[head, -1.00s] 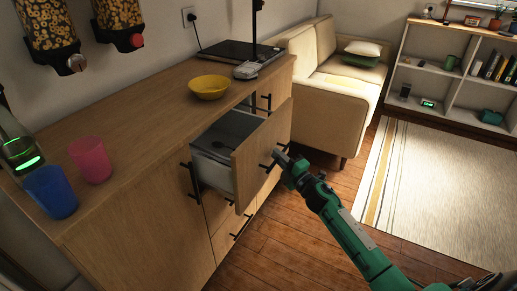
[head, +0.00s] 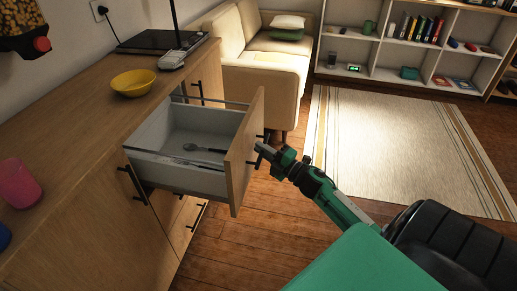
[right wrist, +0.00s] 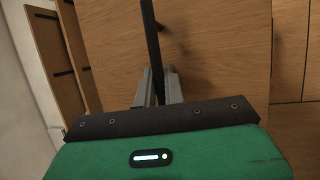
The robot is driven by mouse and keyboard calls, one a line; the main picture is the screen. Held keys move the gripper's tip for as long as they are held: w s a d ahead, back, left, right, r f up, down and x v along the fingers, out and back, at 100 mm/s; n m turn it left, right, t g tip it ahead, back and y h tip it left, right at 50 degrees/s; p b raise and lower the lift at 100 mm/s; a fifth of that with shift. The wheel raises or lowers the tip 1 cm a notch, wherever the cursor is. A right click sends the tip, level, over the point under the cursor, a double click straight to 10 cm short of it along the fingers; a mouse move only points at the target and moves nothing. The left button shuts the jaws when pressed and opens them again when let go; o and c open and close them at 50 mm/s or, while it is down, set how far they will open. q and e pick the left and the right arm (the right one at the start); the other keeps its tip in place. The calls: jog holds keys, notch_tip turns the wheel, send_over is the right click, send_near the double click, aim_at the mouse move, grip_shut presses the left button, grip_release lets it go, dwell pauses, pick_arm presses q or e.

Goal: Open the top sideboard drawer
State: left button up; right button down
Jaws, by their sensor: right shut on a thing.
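The top sideboard drawer (head: 205,140) is pulled well out of the wooden sideboard (head: 75,150). Its grey inside shows, with a dark spoon-like utensil (head: 203,148) lying in it. My right gripper (head: 262,150) is at the outer face of the drawer front (head: 240,165). It is shut on the drawer's black bar handle (right wrist: 152,45), which runs between the fingers in the right wrist view, where the gripper (right wrist: 158,85) also shows. My left gripper is not in view.
A pink cup (head: 18,184) is at the left. A cream sofa (head: 262,80) stands behind. Wooden floor (head: 235,240) is clear below the drawer.

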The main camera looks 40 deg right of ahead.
jog(key=c, duration=1.5)
grip_release()
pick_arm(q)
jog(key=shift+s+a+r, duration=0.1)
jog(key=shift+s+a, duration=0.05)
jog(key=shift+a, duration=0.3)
pick_arm(e)
jog(key=v, duration=1.4)
jog(key=shift+w, duration=0.1)
